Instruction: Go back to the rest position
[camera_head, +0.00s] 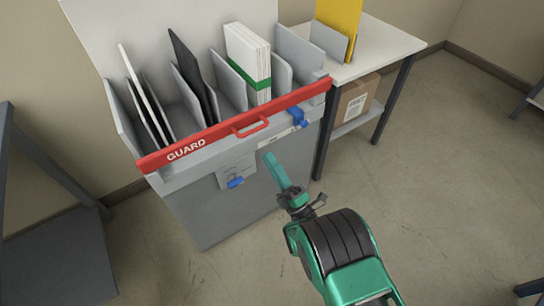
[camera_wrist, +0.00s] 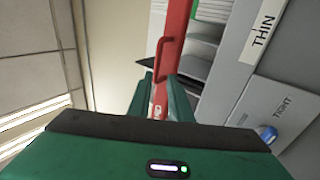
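My gripper (camera_head: 269,157) is in front of the grey machine (camera_head: 235,195), below and right of the red guard handle in the head view. In the wrist view its two green fingers (camera_wrist: 160,90) stand apart with nothing held between them. The red guard bar (camera_head: 190,143) lies across the machine's front, with a red handle (camera_head: 251,124). The bar (camera_wrist: 178,40) and handle (camera_wrist: 162,57) also show beyond the fingers in the wrist view.
Slots above the guard hold a white panel (camera_head: 140,88), a dark panel (camera_head: 187,65) and a white stack with a green band (camera_head: 247,58). Blue knobs (camera_head: 298,117) (camera_head: 235,182) are on the front. A side table (camera_head: 385,42) stands right; a dark frame (camera_head: 50,235) stands left.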

